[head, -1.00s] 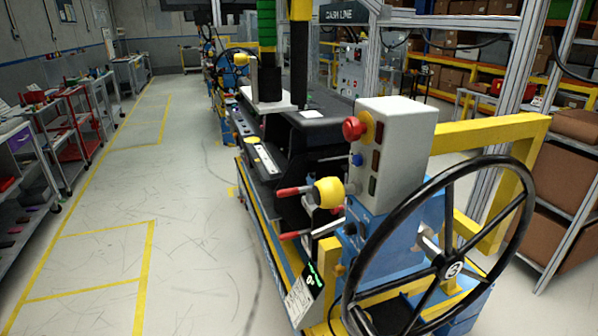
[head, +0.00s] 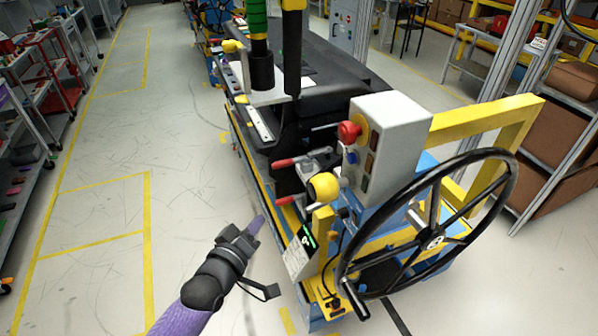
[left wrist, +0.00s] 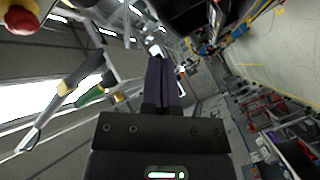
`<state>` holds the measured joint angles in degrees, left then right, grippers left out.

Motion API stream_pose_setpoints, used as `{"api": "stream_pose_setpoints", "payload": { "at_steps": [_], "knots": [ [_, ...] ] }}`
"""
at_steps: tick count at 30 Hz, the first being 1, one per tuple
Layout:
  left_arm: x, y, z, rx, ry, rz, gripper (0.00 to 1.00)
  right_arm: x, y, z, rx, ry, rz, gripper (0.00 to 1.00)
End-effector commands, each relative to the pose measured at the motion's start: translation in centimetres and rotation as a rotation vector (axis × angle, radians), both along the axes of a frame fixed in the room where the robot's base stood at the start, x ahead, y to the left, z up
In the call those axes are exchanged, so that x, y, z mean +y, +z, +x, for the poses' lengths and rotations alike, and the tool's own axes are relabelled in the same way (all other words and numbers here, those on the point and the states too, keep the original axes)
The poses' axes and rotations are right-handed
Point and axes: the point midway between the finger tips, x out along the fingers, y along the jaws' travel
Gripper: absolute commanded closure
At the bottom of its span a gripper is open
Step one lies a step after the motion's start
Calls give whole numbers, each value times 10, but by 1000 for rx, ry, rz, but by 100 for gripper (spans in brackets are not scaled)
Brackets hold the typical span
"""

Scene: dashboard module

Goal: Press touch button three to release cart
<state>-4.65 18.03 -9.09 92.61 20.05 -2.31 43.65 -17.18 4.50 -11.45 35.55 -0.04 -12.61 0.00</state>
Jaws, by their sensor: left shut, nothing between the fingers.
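The cart (head: 262,185) is a long blue and yellow frame with a black dashboard module on it. At its near end stands a grey control box (head: 400,125) with a red mushroom button (head: 348,132), a blue button (head: 351,158) and several dark rectangular ones. Below it is a small tilted panel (head: 299,258) with a black, green-lit top; its markings are too small to read, so I cannot tell which is button three. My left gripper (head: 257,223) is shut and empty, left of this panel and apart from it. Its purple fingers also show closed together in the left wrist view (left wrist: 161,82).
A large black handwheel (head: 434,242) stands at the cart's near right. Red-tipped levers (head: 285,163) and a yellow knob (head: 323,187) stick out leftward above the panel. The marked floor (head: 105,220) on the left is clear. Shelves (head: 550,140) stand at the right.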

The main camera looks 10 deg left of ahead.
Motion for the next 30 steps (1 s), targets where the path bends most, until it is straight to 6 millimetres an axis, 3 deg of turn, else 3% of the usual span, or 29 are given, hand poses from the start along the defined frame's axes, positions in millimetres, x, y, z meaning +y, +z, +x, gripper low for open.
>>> {"api": "stream_pose_setpoints", "payload": {
  "at_steps": [1,5,17,30],
  "knots": [
    [-1,15,2,-19,-2,-16,100,0,7,0,-1,0,0,41],
    [-2,30,4,-47,-6,-46,100,0,10,1,-1,-1,-1,41],
    [-4,31,6,-52,-7,-51,100,-2,8,0,-1,0,-3,41],
    [-53,29,39,-53,-8,-52,100,-2,-8,0,1,1,-3,41]
  ]
}}
